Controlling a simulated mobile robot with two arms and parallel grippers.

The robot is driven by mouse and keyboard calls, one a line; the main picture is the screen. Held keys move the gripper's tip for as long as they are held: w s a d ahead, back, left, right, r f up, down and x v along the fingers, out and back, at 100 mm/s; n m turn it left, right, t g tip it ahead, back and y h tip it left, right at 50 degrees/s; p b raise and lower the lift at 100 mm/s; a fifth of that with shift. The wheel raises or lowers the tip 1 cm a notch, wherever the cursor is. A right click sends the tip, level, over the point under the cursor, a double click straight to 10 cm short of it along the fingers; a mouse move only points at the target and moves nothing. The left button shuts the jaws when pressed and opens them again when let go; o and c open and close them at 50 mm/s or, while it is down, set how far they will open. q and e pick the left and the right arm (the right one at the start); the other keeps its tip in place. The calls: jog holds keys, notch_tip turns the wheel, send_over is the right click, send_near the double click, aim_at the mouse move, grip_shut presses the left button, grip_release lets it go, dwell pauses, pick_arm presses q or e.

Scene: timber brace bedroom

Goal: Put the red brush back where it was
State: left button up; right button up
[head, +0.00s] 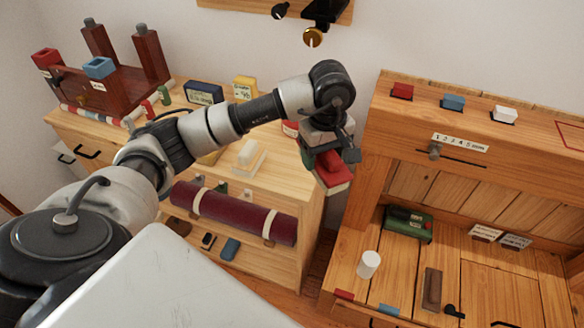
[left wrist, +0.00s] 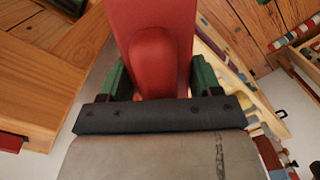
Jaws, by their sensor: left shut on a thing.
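My left gripper (head: 330,150) is shut on the red brush (head: 333,172) and holds it in the air, over the gap between the light wooden cabinet and the desk. In the left wrist view the brush (left wrist: 153,60) shows as a red block with a rounded raised part, between the green-sided fingers (left wrist: 155,85). Its far end runs out of that picture, and bristles cannot be made out. My right gripper is not in view.
The light cabinet (head: 290,205) at left bears boxes, a cream block (head: 248,156) and a dark red roll (head: 233,213). The desk (head: 350,285) at right holds a green box (head: 407,223), a white cylinder (head: 368,264) and a brown block (head: 432,290). Coloured blocks line its upper shelf (head: 480,122).

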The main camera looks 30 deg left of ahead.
pick_arm(q)
jog(key=w+a+f, duration=0.1)
jog(key=a+f, duration=0.1)
jog(key=a, duration=0.1)
jog(key=w+a+f+p, duration=0.1)
jog(key=a+f, duration=0.1)
jog(key=a, duration=0.1)
jog(key=w+a+f, duration=0.1)
jog(key=a+f, duration=0.1)
jog(key=a, duration=0.2)
jog(key=shift+w+a+f, duration=0.1)
jog(key=shift+w+f, duration=0.1)
jog(key=shift+w, duration=0.05)
notch_tip(320, 180, down, 4)
jog(key=shift+a+f+p, duration=0.1)
jog(key=shift+p, duration=0.45)
jog(key=shift+f+b, duration=0.2)
jog(key=shift+b, duration=0.1)
jog(key=o, duration=0.9)
jog(key=shift+r, duration=0.1)
